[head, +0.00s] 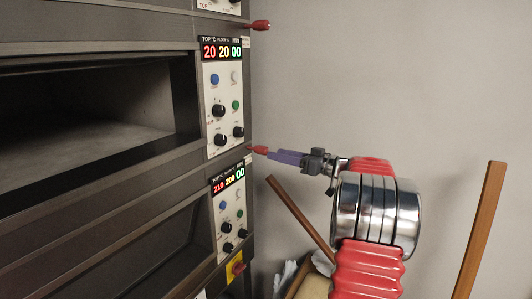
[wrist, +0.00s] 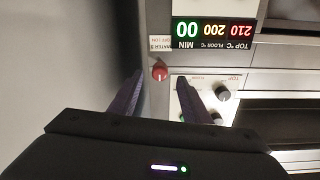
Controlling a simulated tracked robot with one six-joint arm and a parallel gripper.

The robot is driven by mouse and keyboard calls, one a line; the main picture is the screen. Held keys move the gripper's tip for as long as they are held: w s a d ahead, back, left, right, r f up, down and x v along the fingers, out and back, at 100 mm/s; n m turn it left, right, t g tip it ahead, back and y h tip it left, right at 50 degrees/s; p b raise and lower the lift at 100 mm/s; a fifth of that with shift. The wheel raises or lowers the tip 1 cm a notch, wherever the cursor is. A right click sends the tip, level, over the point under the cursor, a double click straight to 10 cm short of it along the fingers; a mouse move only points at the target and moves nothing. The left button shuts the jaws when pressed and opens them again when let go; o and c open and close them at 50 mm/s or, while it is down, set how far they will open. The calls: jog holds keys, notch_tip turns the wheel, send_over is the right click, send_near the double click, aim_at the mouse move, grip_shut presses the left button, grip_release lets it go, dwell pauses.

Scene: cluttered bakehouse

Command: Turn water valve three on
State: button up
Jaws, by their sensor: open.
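The red knob of the valve labelled water 3 (wrist: 159,72) is in the upper middle of the wrist view, beside an upside-down label that seems to read WATER 3, OFF and ON. In the head view the red valve handle (head: 259,150) sticks out from the oven's right edge. My gripper (head: 269,154), with purple fingers, is at the handle. In the wrist view the fingers of my gripper (wrist: 160,80) are open, one on each side of the knob, with gaps visible. I cannot tell the knob's exact setting.
Another red handle (head: 261,25) is higher on the oven edge. A red knob on a yellow plate (head: 237,267) is lower. Control panels (head: 223,95) are beside the handles. A wooden handle (head: 300,217) leans below my gripper. The grey wall at right is bare.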

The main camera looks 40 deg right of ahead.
aim_at(265, 152)
jog(key=shift+x, duration=3.2)
jog(key=shift+c, duration=0.3)
